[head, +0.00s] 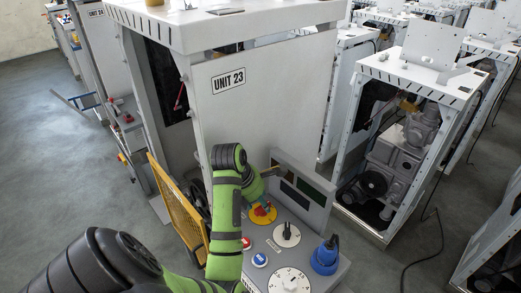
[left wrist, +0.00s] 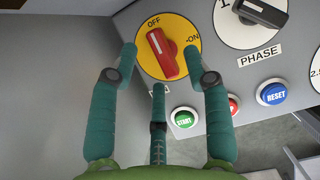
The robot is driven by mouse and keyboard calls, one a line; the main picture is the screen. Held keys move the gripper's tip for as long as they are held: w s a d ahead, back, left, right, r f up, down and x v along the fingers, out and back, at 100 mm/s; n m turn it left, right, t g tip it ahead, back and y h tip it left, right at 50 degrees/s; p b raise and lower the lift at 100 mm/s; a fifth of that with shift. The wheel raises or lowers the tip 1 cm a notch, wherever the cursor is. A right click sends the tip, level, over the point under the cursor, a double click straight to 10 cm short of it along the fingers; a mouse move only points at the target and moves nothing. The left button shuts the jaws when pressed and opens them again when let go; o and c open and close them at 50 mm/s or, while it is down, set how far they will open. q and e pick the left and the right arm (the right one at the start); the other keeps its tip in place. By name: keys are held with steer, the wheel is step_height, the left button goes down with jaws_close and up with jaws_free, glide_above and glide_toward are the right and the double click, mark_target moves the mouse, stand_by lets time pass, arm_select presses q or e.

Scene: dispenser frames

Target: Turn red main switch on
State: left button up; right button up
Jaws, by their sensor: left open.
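The red main switch (head: 264,208) is a red handle on a yellow disc on the sloping control panel of Unit 23. In the left wrist view, the red handle (left wrist: 163,55) is tilted, its white line at the upper-left end pointing toward OFF. ON is marked at the disc's right edge. My left gripper (left wrist: 160,62) is open, its teal fingers spread around the disc, with no grip on the handle visible. In the head view, my green left arm reaches over the panel and partly covers it. My right gripper is not in view.
A PHASE dial (left wrist: 262,12) sits right of the switch. Below are a green START button (left wrist: 184,118), a red button (left wrist: 233,106) and a blue RESET button (left wrist: 272,94). A blue connector (head: 326,258) stands at the panel's right. A yellow frame (head: 178,215) is at its left.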

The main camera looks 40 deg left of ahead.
arm_select(q)
steer(key=shift+w+f+p, duration=0.25)
steer(key=shift+f+p, duration=0.05)
steer(key=shift+f, duration=0.25)
steer(key=shift+w+f, duration=0.15)
steer(key=shift+f, duration=0.15)
steer(key=shift+w+f, duration=0.1)
steer(key=shift+f, duration=0.15)
jaws_close()
steer(key=shift+m+h, duration=0.6)
steer(key=shift+m, duration=0.9)
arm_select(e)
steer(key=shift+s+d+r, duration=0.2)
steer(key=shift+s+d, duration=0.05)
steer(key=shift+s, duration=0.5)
